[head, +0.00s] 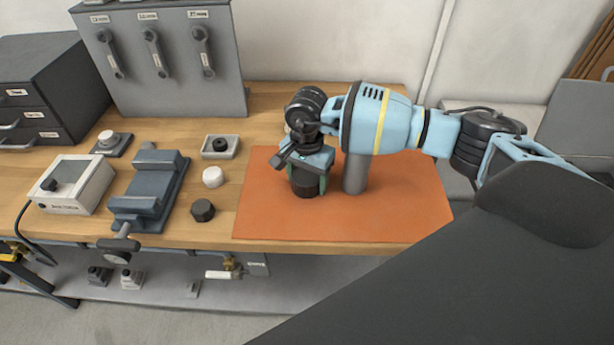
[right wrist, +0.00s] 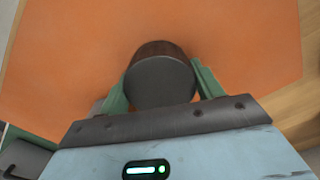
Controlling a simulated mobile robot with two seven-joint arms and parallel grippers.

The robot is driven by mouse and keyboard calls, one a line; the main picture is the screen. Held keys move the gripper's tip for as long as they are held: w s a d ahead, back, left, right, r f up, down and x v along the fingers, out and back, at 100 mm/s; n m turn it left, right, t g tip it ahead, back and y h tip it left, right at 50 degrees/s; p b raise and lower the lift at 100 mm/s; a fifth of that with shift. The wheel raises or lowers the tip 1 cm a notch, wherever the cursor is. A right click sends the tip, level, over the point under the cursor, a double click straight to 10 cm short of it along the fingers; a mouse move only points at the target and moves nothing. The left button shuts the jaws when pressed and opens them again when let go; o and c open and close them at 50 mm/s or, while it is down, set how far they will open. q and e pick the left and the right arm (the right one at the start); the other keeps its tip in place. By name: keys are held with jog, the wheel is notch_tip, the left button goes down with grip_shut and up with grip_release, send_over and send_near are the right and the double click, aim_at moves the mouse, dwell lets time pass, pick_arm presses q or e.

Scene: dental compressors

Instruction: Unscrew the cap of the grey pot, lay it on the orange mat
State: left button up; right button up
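The orange mat (head: 400,205) lies on the right of the bench. My right gripper (head: 306,180) points down over its left half. Its green fingers are on both sides of a short dark cylinder (head: 305,191), seemingly touching it. The right wrist view shows the cylinder's round grey top (right wrist: 162,82) between the fingertips (right wrist: 162,88). I cannot tell whether it is the cap alone or the capped pot. I see no clear gap below it. A grey upright cylinder (head: 355,174) shows beside it, partly behind my arm; I cannot tell whether it is the pot. My left gripper is out of view.
Left of the mat are a black knob-like piece (head: 203,210), a white round piece (head: 213,177) and a small tray (head: 234,152). A grey vise (head: 150,190) and a white box (head: 75,185) stand further left. The mat's right part is clear.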

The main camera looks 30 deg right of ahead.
aim_at(307, 175)
jog(key=o, duration=0.4)
jog(key=shift+o, duration=0.2)
notch_tip(307, 175, up, 12)
jog(key=shift+r, duration=0.2)
